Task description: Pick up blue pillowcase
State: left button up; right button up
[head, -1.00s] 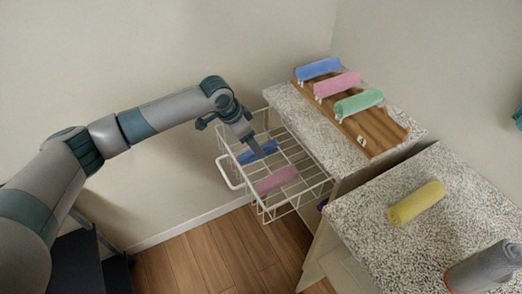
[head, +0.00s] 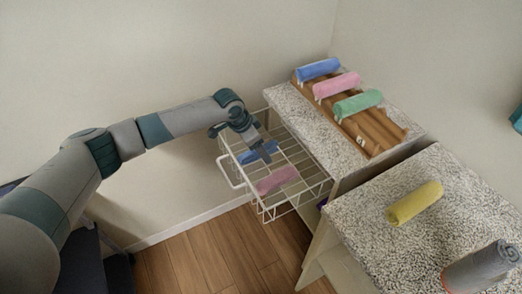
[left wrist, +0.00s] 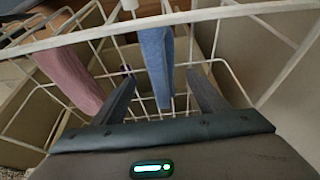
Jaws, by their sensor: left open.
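A rolled blue pillowcase (head: 250,155) lies in the white wire basket (head: 232,184), partly hidden by my left gripper (head: 266,154) in the head view. In the left wrist view the blue roll (left wrist: 157,50) runs lengthwise between the two open fingers of my left gripper (left wrist: 160,90). The fingers point down into the basket and I see no grip on the cloth. Another blue roll (head: 319,68) lies on the wooden rack (head: 392,143). My right gripper is not in view.
A pink roll (head: 277,180) lies beside the blue one in the basket; its wire rim crosses the left wrist view. Pink (head: 337,85) and green (head: 358,103) rolls lie on the rack. A yellow roll (head: 414,203) and a grey cylinder (head: 485,266) are on the nearer speckled top.

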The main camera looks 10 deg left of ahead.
pick_arm(q)
jog(key=c, duration=1.2)
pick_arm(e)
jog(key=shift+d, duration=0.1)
pick_arm(q)
jog(key=shift+r, duration=0.15)
